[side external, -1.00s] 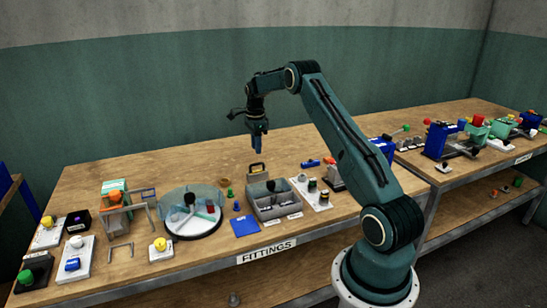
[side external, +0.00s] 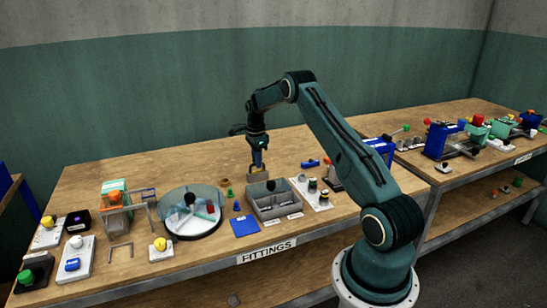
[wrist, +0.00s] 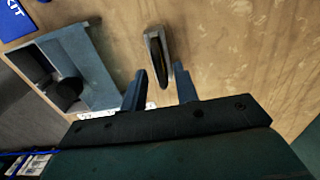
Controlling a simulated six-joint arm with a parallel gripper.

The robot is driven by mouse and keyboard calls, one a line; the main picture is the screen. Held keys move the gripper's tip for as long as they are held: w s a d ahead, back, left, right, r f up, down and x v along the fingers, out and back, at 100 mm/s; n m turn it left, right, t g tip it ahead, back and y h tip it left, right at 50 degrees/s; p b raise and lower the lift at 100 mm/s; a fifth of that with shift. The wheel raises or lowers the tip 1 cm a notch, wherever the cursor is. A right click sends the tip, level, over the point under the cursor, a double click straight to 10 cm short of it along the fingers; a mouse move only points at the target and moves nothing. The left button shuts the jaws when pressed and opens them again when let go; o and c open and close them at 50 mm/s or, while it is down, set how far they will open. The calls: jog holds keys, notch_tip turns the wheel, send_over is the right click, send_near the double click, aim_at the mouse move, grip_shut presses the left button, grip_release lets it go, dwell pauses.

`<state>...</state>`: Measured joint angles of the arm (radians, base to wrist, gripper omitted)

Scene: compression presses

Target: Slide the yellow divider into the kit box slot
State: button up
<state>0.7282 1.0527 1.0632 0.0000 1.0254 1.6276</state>
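The divider (side external: 256,171) is a small tan-yellow plate with a handle, standing upright on the bench just behind the kit box. In the wrist view the divider (wrist: 157,55) is seen from above as a narrow pale-rimmed shape with a dark middle. The grey kit box (side external: 284,210) has an open top and a dark round knob inside; it also shows at left in the wrist view (wrist: 97,62). My gripper (side external: 257,160) is right over the divider, pointing down. Its two fingers (wrist: 160,82) are apart, with the divider's near end roughly between them; contact cannot be told.
A blue KIT card (side external: 244,226) lies left of the box. A round clear-walled tray (side external: 192,213) stands further left. A white board with small parts (side external: 318,196) is close on the box's right. The bench behind the divider is largely clear.

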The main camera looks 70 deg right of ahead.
grip_shut()
jog(key=shift+r, duration=2.5)
dwell(0.9)
jog(key=shift+r, duration=1.8)
jog(key=shift+s+a, duration=0.1)
jog(key=s+a+r+n, duration=0.2)
jog(key=s+a+n, duration=1.2)
jog(key=n, duration=0.4)
